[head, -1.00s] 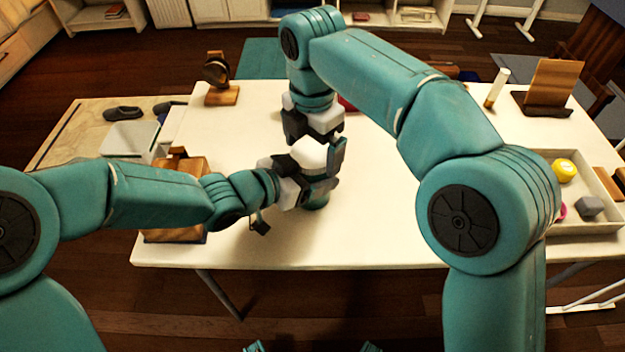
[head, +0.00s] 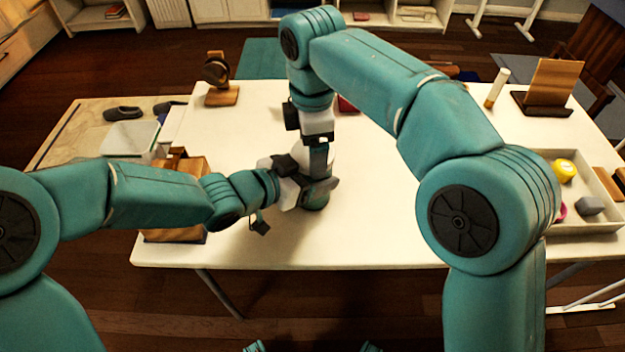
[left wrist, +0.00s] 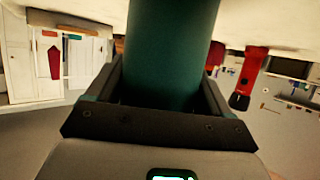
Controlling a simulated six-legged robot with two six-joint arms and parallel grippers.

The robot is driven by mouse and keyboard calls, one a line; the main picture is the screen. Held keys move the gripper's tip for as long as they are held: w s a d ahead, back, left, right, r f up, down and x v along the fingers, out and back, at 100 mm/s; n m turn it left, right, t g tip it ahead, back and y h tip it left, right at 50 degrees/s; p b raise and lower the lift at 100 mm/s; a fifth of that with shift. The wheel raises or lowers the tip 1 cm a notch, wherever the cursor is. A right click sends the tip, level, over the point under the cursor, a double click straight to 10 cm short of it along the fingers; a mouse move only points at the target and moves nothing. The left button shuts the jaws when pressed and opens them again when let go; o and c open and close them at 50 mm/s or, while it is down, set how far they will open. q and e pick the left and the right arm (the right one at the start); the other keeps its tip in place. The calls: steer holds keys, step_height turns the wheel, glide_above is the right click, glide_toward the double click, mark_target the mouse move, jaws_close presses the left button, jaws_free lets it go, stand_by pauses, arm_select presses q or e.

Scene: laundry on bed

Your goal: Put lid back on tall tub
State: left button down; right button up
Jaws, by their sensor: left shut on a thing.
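The tall tub (head: 314,203) is a teal cylinder standing on the white table; its top is hidden behind the grippers in the head view. My left gripper (head: 318,184) is shut around its side. In the left wrist view the tub (left wrist: 172,52) fills the space between the two dark fingers. My right gripper (head: 319,160) points straight down over the tub, its fingers at or just above the top. I cannot tell whether they touch it or how far apart they are. I cannot make out the lid; it may be hidden by the right gripper.
The white table (head: 400,225) is clear in front of the tub. A wooden box (head: 190,165) is by the left arm, and a wooden stand (head: 221,92) is behind. A tray (head: 585,227) with a yellow object (head: 564,172) is at right. A red object (head: 347,105) lies behind the right gripper.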

steer(key=o, duration=1)
steer(key=shift+r, duration=0.1)
steer(key=shift+r, duration=2.2)
